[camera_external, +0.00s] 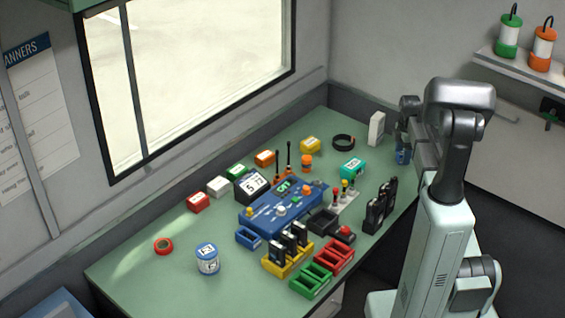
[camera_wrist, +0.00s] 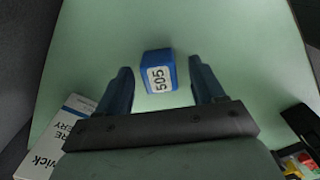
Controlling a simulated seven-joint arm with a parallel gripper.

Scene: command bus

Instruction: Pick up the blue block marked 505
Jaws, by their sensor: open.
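The blue block marked 505 (camera_wrist: 159,71) stands on the green table in the wrist view, its white label facing up toward the camera. My gripper (camera_wrist: 162,80) is open, with one dark blue finger on each side of the block and a gap on both sides. The fingers do not touch the block as far as I can see. In the external view my gripper (camera_external: 403,155) is over the right end of the table, partly hidden by my arm. I cannot make out the block clearly in that view.
A white box with print (camera_wrist: 62,140) lies close to the left finger; in the external view a white box (camera_external: 376,129) stands there. A teal block (camera_external: 352,167), black ring (camera_external: 343,142) and black radios (camera_external: 381,205) are nearby. Table (camera_wrist: 225,30) beyond the block is clear.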

